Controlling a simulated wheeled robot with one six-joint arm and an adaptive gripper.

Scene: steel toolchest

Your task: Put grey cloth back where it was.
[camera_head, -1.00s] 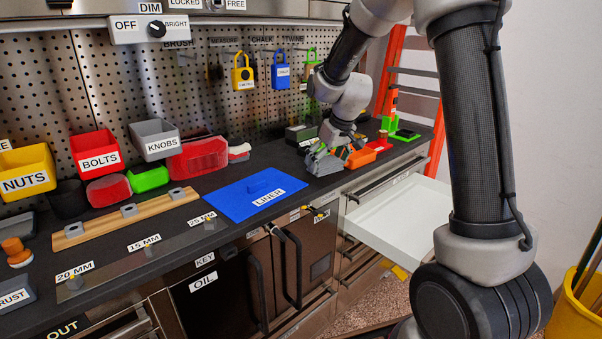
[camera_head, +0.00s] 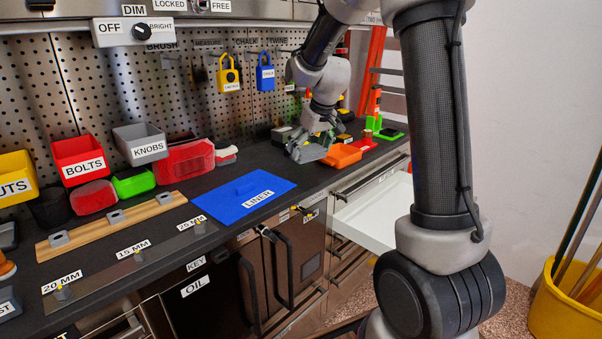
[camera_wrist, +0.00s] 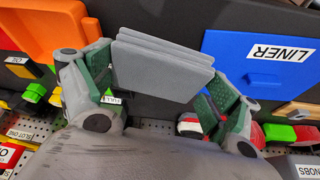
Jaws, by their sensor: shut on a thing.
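The grey cloth (camera_wrist: 160,65) is a folded, layered slab. My gripper (camera_wrist: 158,85) is shut on it, with one green-padded finger at each side. In the head view my gripper (camera_head: 312,140) is over the far part of the dark worktop, with the cloth (camera_head: 308,154) low beneath it. I cannot tell whether the cloth touches the worktop. The orange bin (camera_head: 342,156) is just right of the cloth, and the blue liner (camera_head: 228,198) lies to its left and nearer. The liner also shows in the wrist view (camera_wrist: 232,50).
An open white drawer (camera_head: 375,215) juts out below the worktop at right. Red (camera_head: 185,160) and green (camera_head: 134,182) items stand left along the pegboard. A yellow bucket (camera_head: 560,310) is at far right. Worktop between the liner and cloth is clear.

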